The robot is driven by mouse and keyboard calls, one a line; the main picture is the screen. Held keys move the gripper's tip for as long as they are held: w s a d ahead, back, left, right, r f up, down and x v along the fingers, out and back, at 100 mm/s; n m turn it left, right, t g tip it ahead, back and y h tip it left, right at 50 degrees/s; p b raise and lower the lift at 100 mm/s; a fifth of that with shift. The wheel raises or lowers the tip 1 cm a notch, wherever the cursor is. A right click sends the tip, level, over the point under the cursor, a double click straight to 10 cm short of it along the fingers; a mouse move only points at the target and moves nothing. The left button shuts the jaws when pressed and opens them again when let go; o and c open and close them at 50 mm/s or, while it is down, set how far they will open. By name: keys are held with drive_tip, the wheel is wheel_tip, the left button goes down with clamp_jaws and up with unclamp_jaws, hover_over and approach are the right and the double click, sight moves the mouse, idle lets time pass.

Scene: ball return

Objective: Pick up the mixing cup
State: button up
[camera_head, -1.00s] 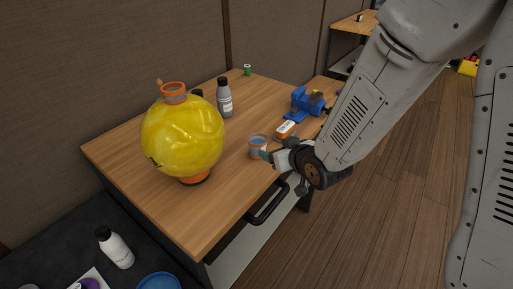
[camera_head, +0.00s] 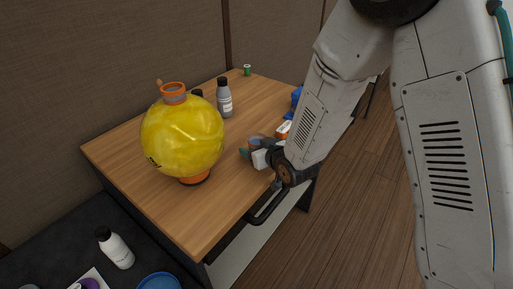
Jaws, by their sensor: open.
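The mixing cup (camera_head: 256,139) is a small clear cup with bluish contents, standing on the wooden table (camera_head: 232,194) right of the yellow ball. My gripper (camera_head: 247,153) is open at the cup's near side, and it hides the cup's lower part. I cannot tell whether the fingers touch the cup or stand around it.
A large yellow ball-shaped vessel (camera_head: 182,138) with orange collars stands left of my gripper. A grey bottle (camera_head: 224,98) and a small green can (camera_head: 247,70) stand behind. An orange-and-white box (camera_head: 284,129) and a blue device (camera_head: 296,96) are close by on the right, partly behind my arm.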

drive_tip(key=c, duration=1)
drive_tip(key=shift+c, duration=0.5)
drive_tip(key=shift+r, duration=0.2)
